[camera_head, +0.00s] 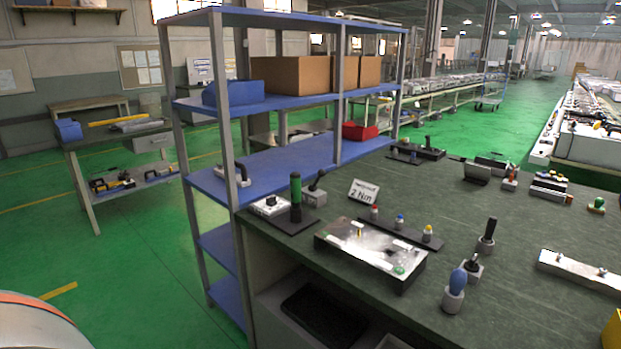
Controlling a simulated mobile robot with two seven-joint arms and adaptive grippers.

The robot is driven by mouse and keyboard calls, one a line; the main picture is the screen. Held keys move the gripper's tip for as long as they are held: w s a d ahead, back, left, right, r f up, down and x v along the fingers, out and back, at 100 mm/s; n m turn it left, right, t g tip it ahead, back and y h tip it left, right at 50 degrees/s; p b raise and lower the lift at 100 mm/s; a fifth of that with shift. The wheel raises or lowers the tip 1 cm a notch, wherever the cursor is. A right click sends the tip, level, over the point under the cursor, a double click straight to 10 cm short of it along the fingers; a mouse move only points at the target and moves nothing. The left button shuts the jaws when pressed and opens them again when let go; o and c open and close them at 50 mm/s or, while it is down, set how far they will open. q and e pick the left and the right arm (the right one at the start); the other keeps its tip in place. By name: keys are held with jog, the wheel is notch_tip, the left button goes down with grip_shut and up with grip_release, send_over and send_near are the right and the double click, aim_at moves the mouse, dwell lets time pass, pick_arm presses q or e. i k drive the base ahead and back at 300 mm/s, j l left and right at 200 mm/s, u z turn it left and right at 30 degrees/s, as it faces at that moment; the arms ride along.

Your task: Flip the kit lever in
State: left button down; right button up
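A silver kit plate (372,256) lies on the dark green workbench, near its front edge. Neither of my grippers is in view.
A blue shelf unit (262,163) stands against the bench's left end, with cardboard boxes (290,76) on it. Around the kit stand a "2 Nm" sign (364,191), a blue-handled tool (457,282), a black-handled tool (487,236) and a green-handled tool (296,190). Green floor at left is open.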

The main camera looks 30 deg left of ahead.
aim_at(321, 173)
jog(key=i+j, duration=0.15)
jog(key=j, duration=0.2)
jog(key=i+j, duration=0.1)
jog(key=j, duration=0.2)
jog(key=i+j, duration=0.15)
jog(key=j, duration=0.2)
jog(key=i+j+z, duration=0.1)
jog(key=j, duration=0.25)
jog(key=i+j, duration=0.1)
jog(key=j, duration=0.25)
